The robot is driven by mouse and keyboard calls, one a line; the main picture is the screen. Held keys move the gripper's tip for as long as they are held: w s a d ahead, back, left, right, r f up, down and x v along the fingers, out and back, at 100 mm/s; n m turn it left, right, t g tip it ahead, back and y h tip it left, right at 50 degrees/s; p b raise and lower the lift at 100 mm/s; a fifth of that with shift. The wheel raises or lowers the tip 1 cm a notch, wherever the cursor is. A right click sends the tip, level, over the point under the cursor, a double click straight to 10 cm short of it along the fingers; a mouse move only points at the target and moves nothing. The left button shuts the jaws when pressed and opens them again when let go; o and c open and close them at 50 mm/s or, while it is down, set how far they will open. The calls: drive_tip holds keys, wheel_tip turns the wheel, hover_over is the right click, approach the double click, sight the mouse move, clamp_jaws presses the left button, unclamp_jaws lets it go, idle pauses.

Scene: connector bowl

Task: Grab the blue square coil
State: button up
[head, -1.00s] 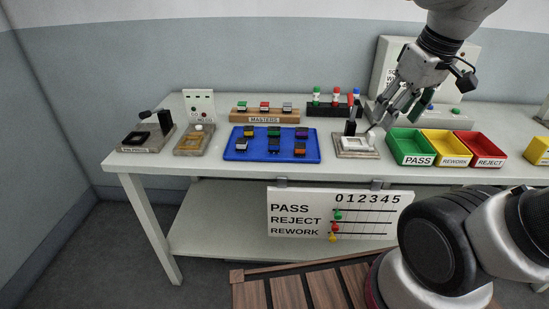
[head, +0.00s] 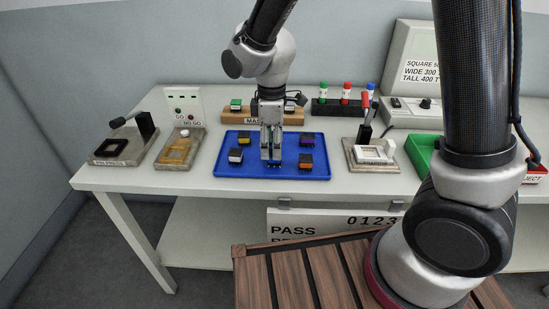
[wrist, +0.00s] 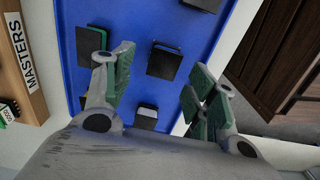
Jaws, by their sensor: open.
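My gripper (head: 271,157) hangs fingers-down over the middle of the blue tray (head: 318,172). It is open, with nothing between its fingers. In the wrist view my gripper (wrist: 158,80) has its green-padded fingers spread. In the head view my gripper hides the middle of the tray, including that block.
Other coils on the tray are yellow (head: 243,138), purple (head: 307,139), white-topped (head: 235,156) and orange (head: 306,161). The masters rack (head: 292,117) stands close behind. Fixtures stand left (head: 180,148) and right (head: 369,154) of the tray.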

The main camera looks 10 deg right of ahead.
wheel_tip(320, 180, down, 4)
drive_tip(key=shift+s+r, duration=0.15)
drive_tip(key=shift+r, duration=0.1)
drive_tip(key=shift+c, duration=0.4)
drive_tip(key=c, duration=1)
